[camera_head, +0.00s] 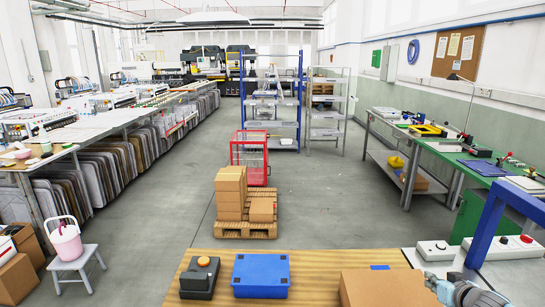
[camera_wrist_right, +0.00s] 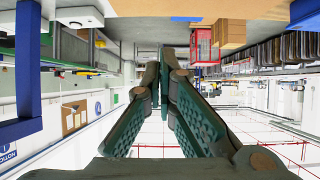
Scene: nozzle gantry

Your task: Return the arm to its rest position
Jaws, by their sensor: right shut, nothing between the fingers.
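My right gripper (camera_head: 436,283) is low at the right of the head view, beside the right edge of a cardboard box (camera_head: 385,289). In the right wrist view, which is upside down, its dark green fingers (camera_wrist_right: 163,58) come together at the tips with nothing between them. The gripper is shut and empty. Most of my right arm is outside the head view. My left gripper is not in view.
The wooden bench top (camera_head: 330,262) holds a blue case (camera_head: 261,274) and a black box with an orange button (camera_head: 199,276). A blue frame (camera_head: 490,225) and a white button box (camera_head: 508,248) stand close to my right gripper. A cardboard stack (camera_head: 230,193) is beyond.

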